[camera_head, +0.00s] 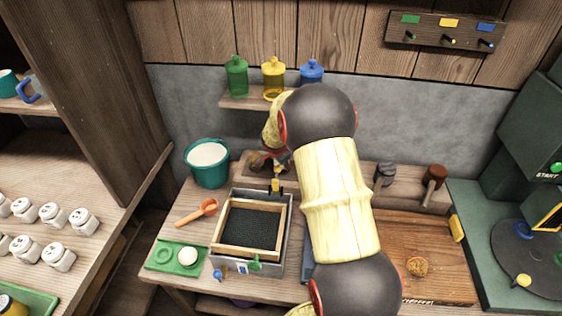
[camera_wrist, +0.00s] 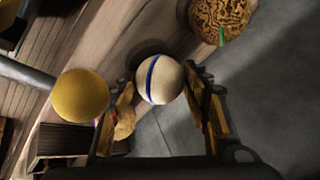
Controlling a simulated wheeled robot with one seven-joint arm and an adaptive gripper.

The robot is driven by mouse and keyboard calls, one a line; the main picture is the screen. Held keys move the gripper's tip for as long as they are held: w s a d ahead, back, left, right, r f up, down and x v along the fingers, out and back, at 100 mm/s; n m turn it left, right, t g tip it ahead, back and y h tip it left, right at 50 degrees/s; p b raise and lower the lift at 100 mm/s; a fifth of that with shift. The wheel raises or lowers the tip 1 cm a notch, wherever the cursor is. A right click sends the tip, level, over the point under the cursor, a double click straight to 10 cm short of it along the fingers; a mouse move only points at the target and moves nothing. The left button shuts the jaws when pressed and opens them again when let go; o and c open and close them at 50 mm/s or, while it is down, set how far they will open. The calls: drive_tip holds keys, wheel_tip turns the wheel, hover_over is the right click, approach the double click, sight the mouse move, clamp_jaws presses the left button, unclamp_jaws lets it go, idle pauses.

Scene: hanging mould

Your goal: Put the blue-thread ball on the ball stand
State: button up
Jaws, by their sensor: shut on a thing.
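In the wrist view, my gripper (camera_wrist: 160,88) is shut on the blue-thread ball (camera_wrist: 173,82), a cream ball with a dark blue band. The ball sits between the two fingertips, in front of a wooden ledge (camera_wrist: 105,45) with a dark round patch behind it. In the head view my arm hides most of this area, and the held ball cannot be made out there. I cannot tell for sure which thing is the ball stand; a green tray (camera_head: 158,262) at the lower left has a ring shape and a pale ball (camera_head: 187,256) on it.
A yellow ball (camera_wrist: 80,95) and a brown patterned ball (camera_wrist: 220,18) with a green mark flank the held ball. A framed dark mesh box (camera_head: 287,225), an orange scoop (camera_head: 197,212) and a teal bucket (camera_head: 209,172) stand left of my arm. Bottles (camera_head: 237,78) line a shelf above.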

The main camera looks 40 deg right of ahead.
drive_tip(key=shift+f+b, duration=0.15)
drive_tip(key=shift+b, duration=0.5)
drive_tip(key=o, duration=1.3)
drive_tip(key=shift+c, duration=0.2)
drive_tip(key=shift+o, duration=0.7)
drive_tip(key=v, duration=1.2)
